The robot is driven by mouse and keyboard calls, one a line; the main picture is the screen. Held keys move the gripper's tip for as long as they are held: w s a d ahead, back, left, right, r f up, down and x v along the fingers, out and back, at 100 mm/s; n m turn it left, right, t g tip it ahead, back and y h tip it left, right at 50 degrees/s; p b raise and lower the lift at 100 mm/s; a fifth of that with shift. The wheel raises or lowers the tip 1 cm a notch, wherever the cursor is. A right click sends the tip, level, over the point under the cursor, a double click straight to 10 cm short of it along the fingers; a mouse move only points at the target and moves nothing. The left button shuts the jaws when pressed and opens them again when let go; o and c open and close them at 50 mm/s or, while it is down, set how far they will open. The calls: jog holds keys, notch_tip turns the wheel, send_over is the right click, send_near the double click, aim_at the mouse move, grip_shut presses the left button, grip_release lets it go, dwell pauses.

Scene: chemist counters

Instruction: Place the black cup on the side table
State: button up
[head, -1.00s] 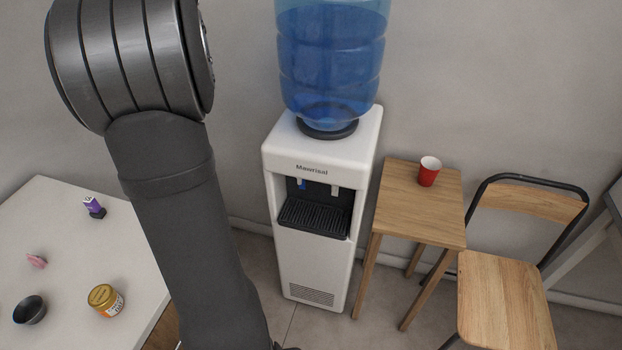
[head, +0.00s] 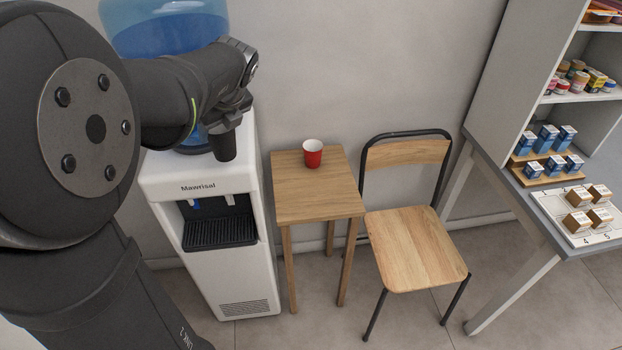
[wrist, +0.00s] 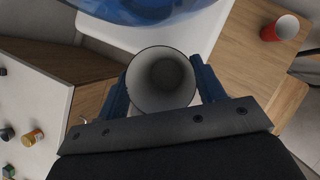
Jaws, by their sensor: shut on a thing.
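The black cup (wrist: 161,80) is between the two fingers of my gripper (wrist: 162,92) in the wrist view, with its open mouth facing the camera. My gripper is shut on it. In the head view the dark cup (head: 223,146) hangs upright from my gripper (head: 228,120), in front of the water dispenser and left of the side table. The wooden side table (head: 318,204) stands right of the dispenser. A red cup (head: 312,153) stands near its back edge. The table and red cup also show at the upper right of the wrist view.
The white water dispenser (head: 205,187) with its blue bottle (head: 160,27) stands left of the table. A wooden chair (head: 413,248) is close on the right. A grey desk (head: 507,180) with boxes is farther right. The tabletop's front and left are clear.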

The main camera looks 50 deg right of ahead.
jog(key=s+d+f+m+g+h, duration=0.25)
jog(key=s+d+f+m, duration=0.55)
jog(key=s+d+f, duration=1)
jog(key=shift+t+h, duration=0.25)
jog(key=shift+h, duration=0.2)
jog(key=shift+w+d+f, duration=0.2)
jog(key=shift+w+f, duration=1.3)
jog(key=shift+w, duration=0.5)
jog(key=shift+w+d+f, duration=0.25)
jog(key=shift+w+f, duration=1.25)
jog(key=shift+w, duration=0.55)
jog(key=shift+w+d+f, duration=0.2)
jog(key=shift+w+f, duration=1.3)
jog(key=shift+w, duration=0.5)
jog(key=shift+f, duration=0.1)
jog(key=o, duration=0.9)
